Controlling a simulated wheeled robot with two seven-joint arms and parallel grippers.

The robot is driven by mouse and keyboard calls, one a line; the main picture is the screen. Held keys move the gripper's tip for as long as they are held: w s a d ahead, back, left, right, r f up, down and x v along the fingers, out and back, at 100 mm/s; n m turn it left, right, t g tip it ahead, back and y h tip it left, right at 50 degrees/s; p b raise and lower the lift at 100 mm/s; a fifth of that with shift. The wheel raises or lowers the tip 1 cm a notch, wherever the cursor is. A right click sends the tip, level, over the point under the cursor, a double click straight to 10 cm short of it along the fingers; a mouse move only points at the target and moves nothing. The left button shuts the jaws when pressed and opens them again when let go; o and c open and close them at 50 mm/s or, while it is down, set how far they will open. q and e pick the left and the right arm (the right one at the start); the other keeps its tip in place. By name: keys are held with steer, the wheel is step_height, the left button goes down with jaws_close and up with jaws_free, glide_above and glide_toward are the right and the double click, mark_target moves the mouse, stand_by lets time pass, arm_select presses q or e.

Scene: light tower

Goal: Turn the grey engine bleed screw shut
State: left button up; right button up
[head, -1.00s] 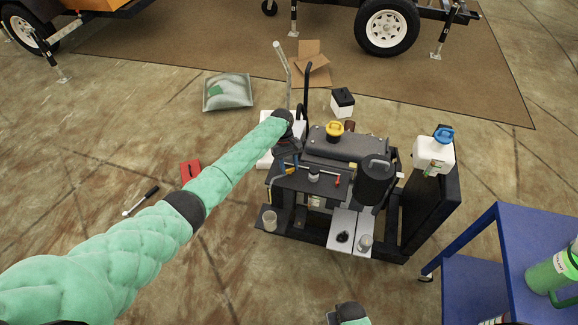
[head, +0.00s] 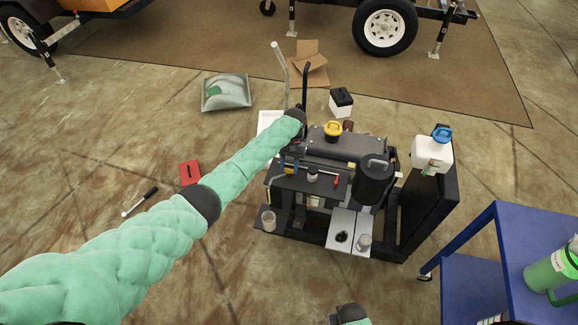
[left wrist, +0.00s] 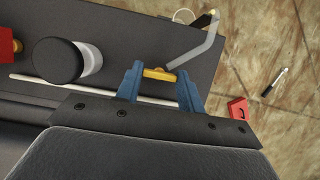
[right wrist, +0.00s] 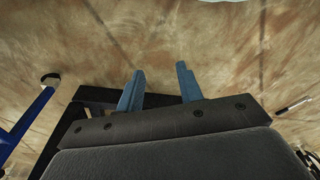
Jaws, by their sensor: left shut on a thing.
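My left gripper (left wrist: 160,76) has its two blue fingers on either side of a small yellow piece (left wrist: 158,74) and is shut on it. The piece sits over the dark top plate of the engine unit (head: 304,184); I cannot tell for sure whether it is the bleed screw. In the head view the left gripper (head: 289,168) reaches down at the plate's back left, partly hidden by its wrist. A grey bent rod (left wrist: 197,48) lies right beside the fingers. My right gripper (right wrist: 160,72) is open and empty, over the floor in front of the unit.
A jar with a black lid (left wrist: 60,60) and a thin white rod (left wrist: 100,92) lie close to the left gripper. A yellow cap (head: 333,128) and a black canister (head: 374,182) stand on the unit. A blue cart (head: 470,235) is at the right.

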mark_target(291, 167)
arm_select(q)
steer(key=o, duration=0.9)
steer(key=shift+o, duration=0.5)
steer(key=shift+w+r, duration=0.2)
steer(key=shift+r, duration=0.1)
steer(key=b+v, duration=0.2)
steer(key=v, duration=0.5)
arm_select(e)
step_height(291, 167, up, 7)
steer(key=w+a, duration=0.1)
steer(key=shift+w+a, duration=0.25)
steer(key=shift+a, duration=0.1)
arm_select(q)
steer(key=shift+d+r, duration=0.1)
